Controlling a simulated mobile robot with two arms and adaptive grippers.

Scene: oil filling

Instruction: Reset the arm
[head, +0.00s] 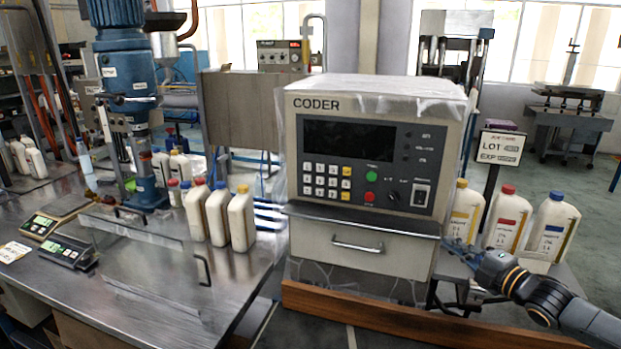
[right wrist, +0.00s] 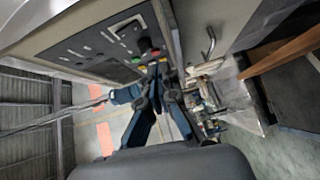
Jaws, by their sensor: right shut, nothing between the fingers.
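My right arm comes in from the right edge of the head view. Its right gripper (head: 453,246) points left, beside the lower right corner of the coder machine (head: 468,110) and in front of the bottles at right. In the right wrist view the right gripper (right wrist: 155,68) is shut and empty, with its fingertips seen against the coder's button panel (right wrist: 100,52). I cannot tell whether they touch it. My left arm and left gripper are not in view.
White bottles with yellow (head: 465,212), red (head: 507,220) and blue (head: 552,228) caps stand behind my right gripper. A wooden ledge (head: 400,325) runs below the coder. A LOT/EXP sign (head: 500,148) stands behind. More bottles (head: 241,220) and scales (head: 66,250) are on the steel table at left.

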